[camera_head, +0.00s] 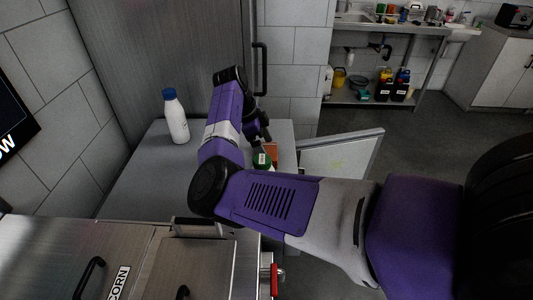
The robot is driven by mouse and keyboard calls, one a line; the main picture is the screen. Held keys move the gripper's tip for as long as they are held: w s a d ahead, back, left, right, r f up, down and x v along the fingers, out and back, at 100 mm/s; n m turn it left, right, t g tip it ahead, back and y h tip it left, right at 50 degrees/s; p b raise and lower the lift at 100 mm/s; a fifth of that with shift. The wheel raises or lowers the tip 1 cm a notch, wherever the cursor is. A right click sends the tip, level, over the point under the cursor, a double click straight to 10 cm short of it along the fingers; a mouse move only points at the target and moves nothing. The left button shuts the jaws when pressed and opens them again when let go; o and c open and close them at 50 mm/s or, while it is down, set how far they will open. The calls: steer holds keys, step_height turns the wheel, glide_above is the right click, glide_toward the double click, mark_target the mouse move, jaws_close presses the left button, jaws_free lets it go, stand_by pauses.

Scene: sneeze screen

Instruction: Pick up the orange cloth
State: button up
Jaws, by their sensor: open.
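A white bottle with a blue cap (175,116) stands at the counter's back left. A pale panel with a metal frame (340,155) is right of the counter. Steel units (90,255) fill the front left. A sink bench (390,27) stands at the back.

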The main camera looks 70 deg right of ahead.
mark_target(269, 151)
steer(key=shift+x, duration=1.1)
steer(key=c, duration=1.1)
steer(key=shift+r, duration=0.15)
step_height(269, 151, up, 20)
steer(key=shift+b, duration=0.4)
